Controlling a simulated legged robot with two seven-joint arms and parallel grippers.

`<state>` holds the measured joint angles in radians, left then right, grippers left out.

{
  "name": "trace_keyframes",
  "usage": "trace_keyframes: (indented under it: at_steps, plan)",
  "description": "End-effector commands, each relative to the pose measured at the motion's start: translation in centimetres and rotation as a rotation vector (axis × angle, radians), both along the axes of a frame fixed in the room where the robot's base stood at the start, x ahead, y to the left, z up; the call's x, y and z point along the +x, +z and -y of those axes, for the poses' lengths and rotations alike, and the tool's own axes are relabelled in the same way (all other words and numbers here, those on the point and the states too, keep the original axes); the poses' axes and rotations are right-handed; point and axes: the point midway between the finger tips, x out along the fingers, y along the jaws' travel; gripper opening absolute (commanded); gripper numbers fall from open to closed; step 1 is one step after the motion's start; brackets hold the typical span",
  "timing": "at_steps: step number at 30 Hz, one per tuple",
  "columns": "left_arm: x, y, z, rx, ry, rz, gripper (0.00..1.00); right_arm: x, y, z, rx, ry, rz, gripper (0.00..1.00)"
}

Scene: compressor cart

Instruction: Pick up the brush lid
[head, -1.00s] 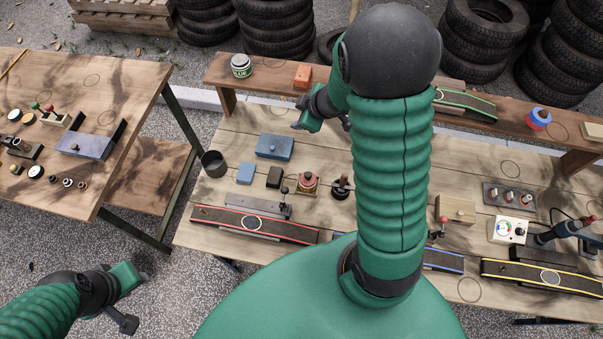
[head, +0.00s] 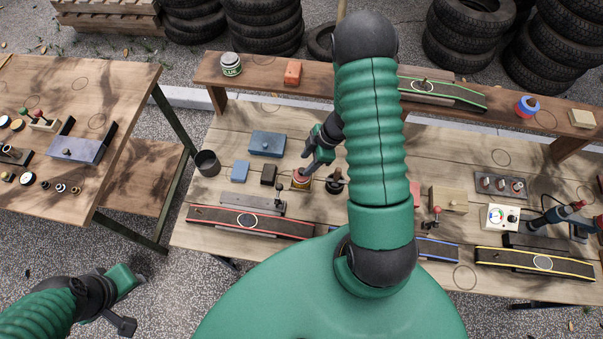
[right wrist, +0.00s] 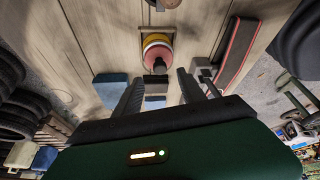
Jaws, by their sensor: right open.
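The brush lid, as I take it, is a reddish lid with a dark knob on a small yellow-banded pot. In the head view the pot (head: 301,183) stands on the middle table, its lid partly hidden by my right gripper (head: 308,166). In the right wrist view the lid (right wrist: 158,55) is upper centre, its knob towards me. There my right gripper (right wrist: 158,91) is open and empty, its fingers either side of the line to the knob, apparently short of it. My left gripper (head: 133,294) is at lower left, away from the table; its jaw state is unclear.
A dark pot (head: 335,184) stands close right of the lidded pot. A dark block (head: 268,174), a small blue block (head: 240,171) and a blue box (head: 267,144) are to the left. A red-edged track (head: 208,215) lies in front. A raised shelf (head: 350,87) runs behind.

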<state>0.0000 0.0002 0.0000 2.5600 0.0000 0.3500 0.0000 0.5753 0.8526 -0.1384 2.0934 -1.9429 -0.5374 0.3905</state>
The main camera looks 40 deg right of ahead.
Motion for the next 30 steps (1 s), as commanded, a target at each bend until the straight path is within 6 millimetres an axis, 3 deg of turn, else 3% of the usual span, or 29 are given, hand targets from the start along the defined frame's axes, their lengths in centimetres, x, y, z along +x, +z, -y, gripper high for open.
trace_keyframes:
  at_steps: [6,14,25,30]
  plan:
    - [0.0,-0.1,0.0,0.0,0.0,0.0,0.32,0.7,-3.7,-0.9,0.003,-0.001,-0.001,0.47]
    - [0.0,-0.1,0.0,0.0,0.0,0.0,0.32,0.9,-4.2,-1.1,0.0,-0.001,0.0,0.47]
    - [0.0,-0.1,0.0,0.0,0.0,0.0,0.32,0.9,-4.2,-1.1,0.0,-0.001,0.0,0.0]
    - [0.0,-0.1,0.0,0.0,0.0,0.0,0.32,0.9,-4.2,-1.1,0.0,0.0,0.0,0.0]
